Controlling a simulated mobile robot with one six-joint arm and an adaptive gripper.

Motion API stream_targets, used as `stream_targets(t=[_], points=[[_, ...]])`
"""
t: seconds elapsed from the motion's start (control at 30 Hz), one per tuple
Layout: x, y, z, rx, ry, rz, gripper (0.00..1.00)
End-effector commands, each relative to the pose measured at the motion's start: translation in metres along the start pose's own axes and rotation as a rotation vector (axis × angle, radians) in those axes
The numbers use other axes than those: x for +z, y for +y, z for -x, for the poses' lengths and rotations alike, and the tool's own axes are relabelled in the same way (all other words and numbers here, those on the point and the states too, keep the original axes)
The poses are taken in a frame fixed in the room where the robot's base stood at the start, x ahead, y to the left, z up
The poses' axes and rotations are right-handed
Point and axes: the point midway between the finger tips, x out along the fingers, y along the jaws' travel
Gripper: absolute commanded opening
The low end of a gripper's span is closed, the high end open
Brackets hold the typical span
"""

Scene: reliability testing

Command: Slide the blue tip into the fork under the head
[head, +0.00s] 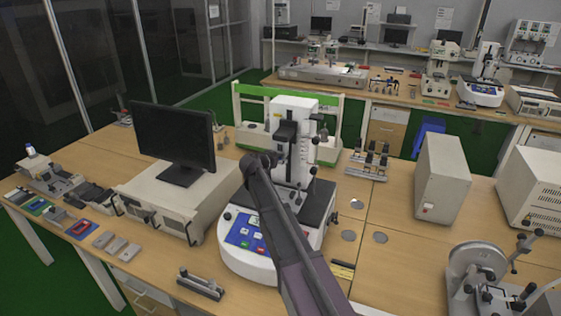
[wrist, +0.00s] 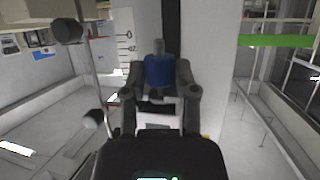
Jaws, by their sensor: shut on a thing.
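My gripper (wrist: 160,78) is shut on the blue tip (wrist: 159,71), which stands upright between the black fingers in the wrist view. A grey pin rises from the top of the blue piece. Behind it is the white column of the tester (wrist: 203,60), with a dark vertical strip and a scale (wrist: 126,50). In the head view the tester (head: 292,118) stands on the bench, and my arm ends in front of its column, hiding the gripper and blue tip. I cannot make out the fork or whether the tip touches it.
A monitor (head: 173,135) on a light box is left of the tester. A green-and-white frame (head: 327,97) stands behind it. A rack of small dark parts (head: 370,160) and a white box (head: 441,178) are to the right. Black knobs (wrist: 69,31) are close at left in the wrist view.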

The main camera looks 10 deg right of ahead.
Motion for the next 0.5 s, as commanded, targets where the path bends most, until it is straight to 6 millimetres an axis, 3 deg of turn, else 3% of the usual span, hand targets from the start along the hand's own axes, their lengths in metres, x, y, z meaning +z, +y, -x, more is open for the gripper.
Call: stream_targets(t=[0.23,0.27,0.3,0.4,0.5], points=[[-0.001,0.0002,-0.0008,0.001,0.002,0.0,0.0],[-0.001,0.0002,-0.0009,0.001,0.002,0.0,0.41],[-0.0011,0.0002,-0.0009,0.001,0.002,0.001,0.53],[-0.0011,0.0001,-0.0009,0.001,0.002,0.001,0.78],[-0.001,0.0001,-0.0008,0.001,0.002,0.0,0.78]])
